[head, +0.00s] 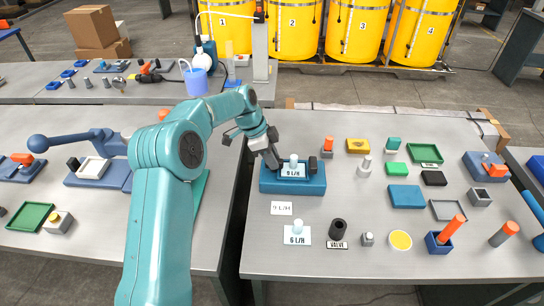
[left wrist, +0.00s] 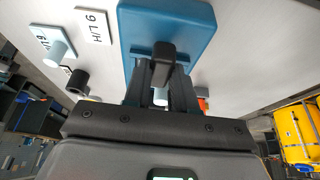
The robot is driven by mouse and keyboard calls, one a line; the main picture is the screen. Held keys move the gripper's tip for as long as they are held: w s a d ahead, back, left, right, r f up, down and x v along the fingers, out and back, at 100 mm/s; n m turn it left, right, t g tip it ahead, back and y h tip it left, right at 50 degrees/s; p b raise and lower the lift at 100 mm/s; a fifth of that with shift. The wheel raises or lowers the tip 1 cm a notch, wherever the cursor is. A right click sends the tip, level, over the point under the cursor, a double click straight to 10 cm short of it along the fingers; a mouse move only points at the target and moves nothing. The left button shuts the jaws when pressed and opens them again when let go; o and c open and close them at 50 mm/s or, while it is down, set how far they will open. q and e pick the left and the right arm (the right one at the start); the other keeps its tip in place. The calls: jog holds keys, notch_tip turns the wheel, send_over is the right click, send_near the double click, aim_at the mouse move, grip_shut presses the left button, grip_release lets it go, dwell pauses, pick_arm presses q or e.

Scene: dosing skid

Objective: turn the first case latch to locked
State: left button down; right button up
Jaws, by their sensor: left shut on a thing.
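The blue case (head: 292,187) lies on the right-hand table, with a pale labelled plate carrying a white peg (head: 294,160) set in its top. A black latch (head: 313,165) stands at its right end. My left gripper (head: 272,160) reaches down to the case's left end. In the left wrist view my gripper (left wrist: 162,78) is shut on a black latch (left wrist: 163,52) on the blue case (left wrist: 190,22). In the head view the gripper mostly hides this latch, so I cannot tell its exact angle. My right gripper is not in view.
A 9 L/H card (head: 281,208), a 6 L/H plate (head: 297,237) and a black valve piece (head: 338,229) lie in front of the case. An orange-topped block (head: 327,147) stands close to its right. A gap separates this table from the left one.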

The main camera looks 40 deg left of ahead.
pick_arm(q)
jog(key=shift+r, duration=0.1)
jog(key=c, duration=0.9)
grip_release()
jog(key=p+v, duration=0.1)
jog(key=v, duration=1.5)
jog(key=shift+r+p, duration=0.15)
jog(key=shift+p, duration=0.25)
jog(key=shift+d, duration=0.1)
